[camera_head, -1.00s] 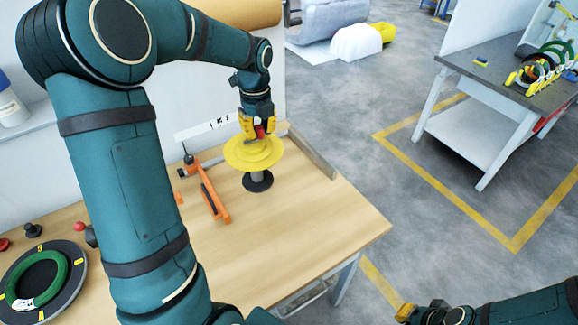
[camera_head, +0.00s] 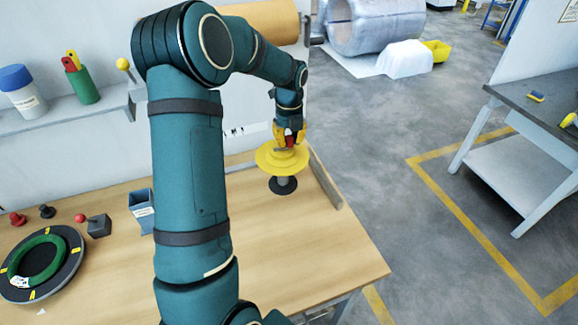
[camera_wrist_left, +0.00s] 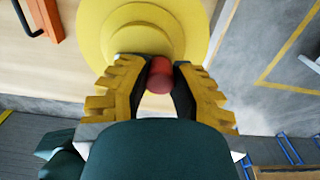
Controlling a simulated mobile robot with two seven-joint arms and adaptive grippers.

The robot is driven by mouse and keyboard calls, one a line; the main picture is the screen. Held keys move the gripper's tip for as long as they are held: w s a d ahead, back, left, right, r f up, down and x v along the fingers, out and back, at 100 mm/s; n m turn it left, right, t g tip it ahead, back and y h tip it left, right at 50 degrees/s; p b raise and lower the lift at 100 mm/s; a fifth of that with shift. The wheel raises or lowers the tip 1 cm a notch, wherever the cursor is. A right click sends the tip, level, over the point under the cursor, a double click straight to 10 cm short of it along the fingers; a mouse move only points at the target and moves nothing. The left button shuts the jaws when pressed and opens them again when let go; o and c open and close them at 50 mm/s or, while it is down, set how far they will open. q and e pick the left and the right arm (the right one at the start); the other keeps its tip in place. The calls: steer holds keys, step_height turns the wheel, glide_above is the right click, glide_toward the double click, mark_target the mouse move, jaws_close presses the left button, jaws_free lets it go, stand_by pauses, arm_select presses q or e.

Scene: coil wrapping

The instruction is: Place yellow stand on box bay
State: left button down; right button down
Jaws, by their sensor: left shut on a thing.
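The yellow stand (camera_head: 268,160) is a round stepped disc near the far right corner of the wooden table, above a grey post and black round base (camera_head: 283,187). My left gripper (camera_head: 290,143) is over its middle, shut on the red knob at its top. In the left wrist view the yellow fingers (camera_wrist_left: 160,80) close on both sides of the red knob (camera_wrist_left: 160,76), with the yellow disc (camera_wrist_left: 205,22) behind. I cannot tell whether the disc bears on the post. I cannot pick out the box bay. My right gripper is out of view.
The wooden table (camera_head: 300,250) is clear at front right; a low rail (camera_head: 325,178) edges its far right side. A green coil on a dark disc (camera_head: 40,262) lies at left. A small blue-grey bin (camera_head: 142,212) stands beside my left arm. A dark-topped workbench (camera_head: 540,105) stands at right.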

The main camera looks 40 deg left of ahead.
mark_target(289, 154)
arm_select(q)
step_height(289, 154, down, 6)
steer(key=shift+r, duration=0.2)
steer(key=shift+f, duration=0.4)
steer(key=c, duration=0.9)
jaws_free()
steer(key=shift+o, duration=0.2)
steer(key=shift+r, duration=0.25)
step_height(289, 154, up, 12)
steer(key=shift+f, duration=0.1)
